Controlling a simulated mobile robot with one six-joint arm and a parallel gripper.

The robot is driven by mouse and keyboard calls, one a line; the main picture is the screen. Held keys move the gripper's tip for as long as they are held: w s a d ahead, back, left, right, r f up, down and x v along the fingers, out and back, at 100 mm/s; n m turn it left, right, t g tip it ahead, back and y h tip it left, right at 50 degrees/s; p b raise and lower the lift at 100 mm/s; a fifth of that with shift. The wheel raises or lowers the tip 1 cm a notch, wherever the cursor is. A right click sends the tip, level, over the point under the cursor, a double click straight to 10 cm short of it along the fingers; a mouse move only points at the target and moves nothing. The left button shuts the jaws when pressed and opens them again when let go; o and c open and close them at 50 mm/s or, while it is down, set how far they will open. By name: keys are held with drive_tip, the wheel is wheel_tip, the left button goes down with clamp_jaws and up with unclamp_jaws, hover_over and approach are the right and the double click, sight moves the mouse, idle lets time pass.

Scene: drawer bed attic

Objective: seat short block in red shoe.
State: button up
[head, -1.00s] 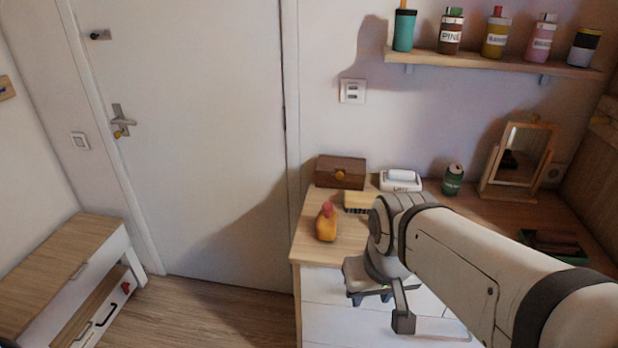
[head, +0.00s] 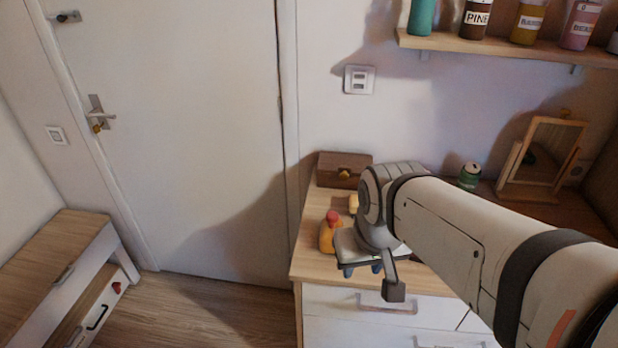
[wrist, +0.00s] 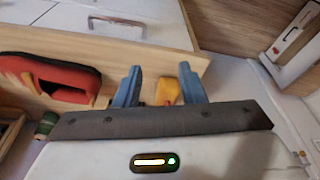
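My gripper (head: 361,269) hangs over the dresser's front edge, just right of an orange-yellow bottle-like thing with a red cap (head: 328,237). In the wrist view its two blue fingers (wrist: 160,88) are apart, and no held object shows between them. A yellow thing (wrist: 166,92), probably that bottle, shows beyond the gap, near the right finger. A red, shoe-like object with a dark band and an opening (wrist: 58,78) lies on the wood at the left of the wrist view. My arm hides that area in the head view. I cannot make out a short block.
A brown box (head: 343,169), a partly hidden yellow item (head: 353,203), a green can (head: 469,176) and a framed mirror (head: 541,155) stand on the dresser. A shelf (head: 480,45) is above. A low bench with an open drawer (head: 98,312) stands left, with floor between.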

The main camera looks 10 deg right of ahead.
drive_tip(key=shift+o, duration=1.4)
drive_tip(key=shift+w+a+r, duration=0.1)
drive_tip(key=shift+w+r, duration=0.15)
drive_tip(key=shift+w, duration=0.05)
drive_tip(key=shift+o, duration=0.2)
drive_tip(key=w+r+n+p, duration=0.1)
drive_tip(key=w+p, duration=0.1)
drive_tip(key=w, duration=0.3)
drive_tip(key=w+r+n+g+p, duration=0.1)
drive_tip(key=w+p, duration=0.2)
drive_tip(key=w, duration=0.1)
drive_tip(key=shift+w+n, duration=0.35)
drive_tip(key=shift+n, duration=0.05)
drive_tip(key=n+g+p, duration=0.2)
drive_tip(key=n+p, duration=0.1)
hover_over(332, 214)
drive_tip(key=s, duration=0.1)
wheel_tip(332, 214, down, 4)
drive_tip(key=shift+r, duration=0.25)
drive_tip(key=shift+w+f+p, duration=0.35)
drive_tip(key=shift+f, duration=0.25)
drive_tip(key=f+p, duration=0.1)
drive_tip(key=f, duration=0.6)
drive_tip(key=shift+w+f+p, duration=0.15)
drive_tip(key=shift+w+p, duration=0.05)
drive_tip(key=shift+p, duration=0.2)
drive_tip(key=shift+c, duration=0.4)
clamp_jaws()
